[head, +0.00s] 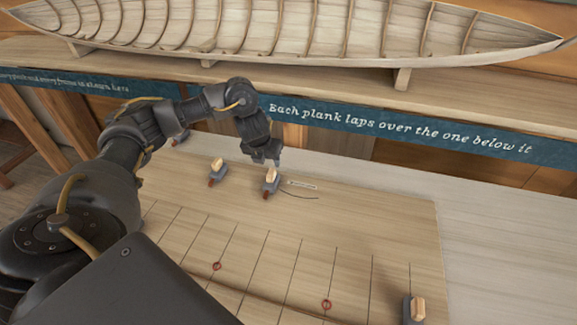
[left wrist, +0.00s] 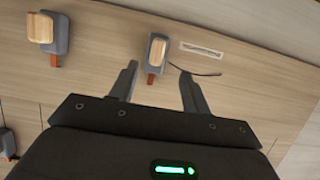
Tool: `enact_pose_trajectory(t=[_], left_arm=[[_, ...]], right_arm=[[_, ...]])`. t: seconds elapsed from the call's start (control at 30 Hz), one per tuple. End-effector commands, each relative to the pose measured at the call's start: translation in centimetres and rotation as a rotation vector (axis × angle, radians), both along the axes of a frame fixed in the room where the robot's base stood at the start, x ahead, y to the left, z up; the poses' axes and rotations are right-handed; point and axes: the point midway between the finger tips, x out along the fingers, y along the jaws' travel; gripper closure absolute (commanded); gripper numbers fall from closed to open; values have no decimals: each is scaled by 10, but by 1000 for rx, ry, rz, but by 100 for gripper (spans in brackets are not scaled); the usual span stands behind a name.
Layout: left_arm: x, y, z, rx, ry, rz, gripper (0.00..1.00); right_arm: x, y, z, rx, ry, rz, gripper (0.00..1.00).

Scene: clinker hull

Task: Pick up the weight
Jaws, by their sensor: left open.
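Several grey weights with pale wooden grips and red-brown tips lie on the wooden board. One weight (head: 271,184) is right below my left gripper (head: 268,160), near the board's far side. In the left wrist view this weight (left wrist: 155,57) shows just beyond the open, empty fingers of the left gripper (left wrist: 159,70), in line with the space between them. I cannot tell whether a finger touches it. A second weight (head: 217,172) lies to its left; it also shows in the left wrist view (left wrist: 62,38). My right gripper is not in view.
Another weight (head: 180,137) is farther back left, and one (head: 413,308) is at the front right. A small label (head: 302,185) and a thin dark curve lie right of the near weight. The ribbed boat hull (head: 300,35) stands on a shelf behind.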

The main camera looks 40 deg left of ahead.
Motion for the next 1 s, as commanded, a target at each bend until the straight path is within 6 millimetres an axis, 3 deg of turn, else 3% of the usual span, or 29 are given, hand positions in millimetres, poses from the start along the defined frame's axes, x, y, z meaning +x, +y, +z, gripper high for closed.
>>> enact_pose_trajectory(t=[0.1, 0.27, 0.53, 0.8, 1.0], left_arm=[[-3, 2, 3, 7, -1, -3, 53], [5, -1, -3, 5, 2, -9, 53], [21, 0, -39, 1, 10, -8, 53], [28, 6, -55, 5, 7, -7, 53], [29, 5, -62, 3, 8, -9, 53]], right_arm=[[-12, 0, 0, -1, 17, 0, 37], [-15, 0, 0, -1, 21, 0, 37], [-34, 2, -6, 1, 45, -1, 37], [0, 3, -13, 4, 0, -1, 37], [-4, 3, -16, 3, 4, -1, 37]])
